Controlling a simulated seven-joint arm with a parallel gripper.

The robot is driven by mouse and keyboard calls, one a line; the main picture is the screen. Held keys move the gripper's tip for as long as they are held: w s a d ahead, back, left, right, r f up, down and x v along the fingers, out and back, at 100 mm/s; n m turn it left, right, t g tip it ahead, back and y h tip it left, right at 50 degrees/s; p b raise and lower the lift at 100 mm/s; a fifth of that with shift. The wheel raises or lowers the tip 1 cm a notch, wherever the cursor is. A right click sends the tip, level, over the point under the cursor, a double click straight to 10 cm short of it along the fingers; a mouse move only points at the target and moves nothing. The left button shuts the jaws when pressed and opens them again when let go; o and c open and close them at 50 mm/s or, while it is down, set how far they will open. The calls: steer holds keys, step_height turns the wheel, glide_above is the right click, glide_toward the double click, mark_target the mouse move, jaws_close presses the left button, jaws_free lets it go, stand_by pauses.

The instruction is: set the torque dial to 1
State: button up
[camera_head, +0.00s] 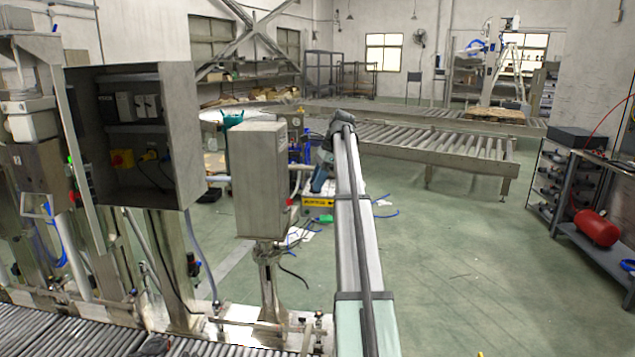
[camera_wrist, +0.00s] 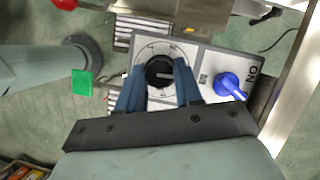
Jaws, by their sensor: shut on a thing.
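The torque dial shows in the wrist view as a black round knob (camera_wrist: 159,72) on a white ringed dial face (camera_wrist: 150,48). My gripper (camera_wrist: 161,75) has its two blue fingers on either side of the knob and is shut on it. A pale mark crosses the knob. The scale marks are too small to read, and the fingers hide the lower part of the ring. In the head view, the dial cannot be made out.
A blue rotary handle (camera_wrist: 229,86) sits right of the dial on the same panel, beside the lettering "ON". A green square (camera_wrist: 82,83) lies to the left. In the head view, a grey box on a post (camera_head: 260,180) stands left of my arm.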

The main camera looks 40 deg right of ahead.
stand_by(0.3)
steer(key=o, duration=1)
steer(key=shift+o, duration=0.2)
